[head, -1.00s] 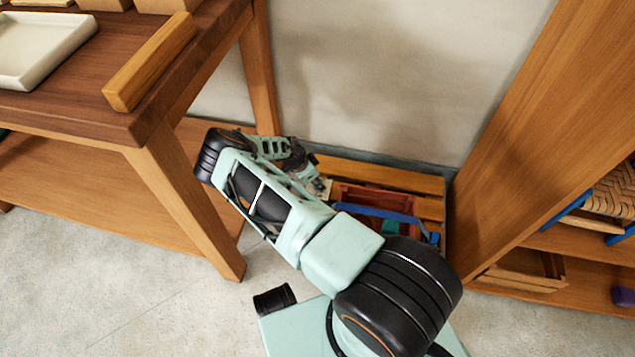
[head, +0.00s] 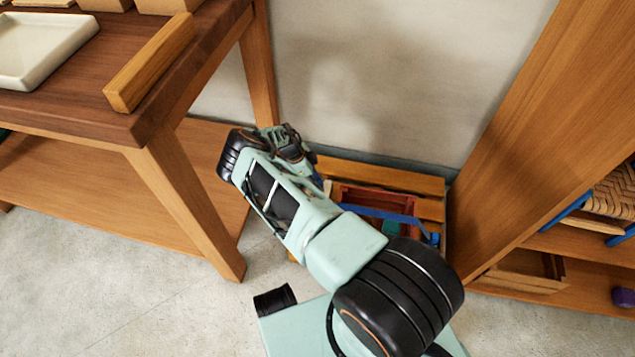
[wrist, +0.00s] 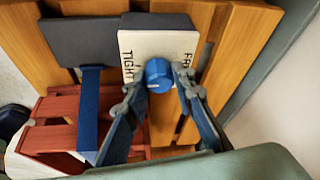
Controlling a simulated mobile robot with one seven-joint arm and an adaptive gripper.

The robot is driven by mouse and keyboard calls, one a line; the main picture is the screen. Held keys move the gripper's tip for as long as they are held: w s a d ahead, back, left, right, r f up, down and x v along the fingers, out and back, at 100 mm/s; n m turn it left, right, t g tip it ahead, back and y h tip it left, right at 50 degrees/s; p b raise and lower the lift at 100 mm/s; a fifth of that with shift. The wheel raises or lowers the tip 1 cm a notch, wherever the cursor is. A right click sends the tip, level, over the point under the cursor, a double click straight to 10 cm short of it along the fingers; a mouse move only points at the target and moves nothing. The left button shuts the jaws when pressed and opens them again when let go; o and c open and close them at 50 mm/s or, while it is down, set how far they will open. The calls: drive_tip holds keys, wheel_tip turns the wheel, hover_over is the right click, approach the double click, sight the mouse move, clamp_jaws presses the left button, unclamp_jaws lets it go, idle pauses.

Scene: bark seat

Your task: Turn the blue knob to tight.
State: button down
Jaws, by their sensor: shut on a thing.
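The blue knob (wrist: 158,74) sits on a white plate (wrist: 150,45) in the wrist view. In the head view my arm and wrist hide the knob and the plate.
The plate rests on a slatted wooden bench (head: 385,175). A wooden table (head: 150,95) and a wooden shelf (head: 530,130) flank the bench; a wall stands behind.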

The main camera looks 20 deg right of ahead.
drive_tip(key=shift+w+a+f, duration=0.1)
drive_tip(key=shift+a, duration=0.1)
drive_tip(key=c, duration=1.8)
unclamp_jaws()
drive_tip(key=shift+o, duration=0.9)
drive_tip(key=shift+d, duration=0.1)
drive_tip(key=v, duration=1.2)
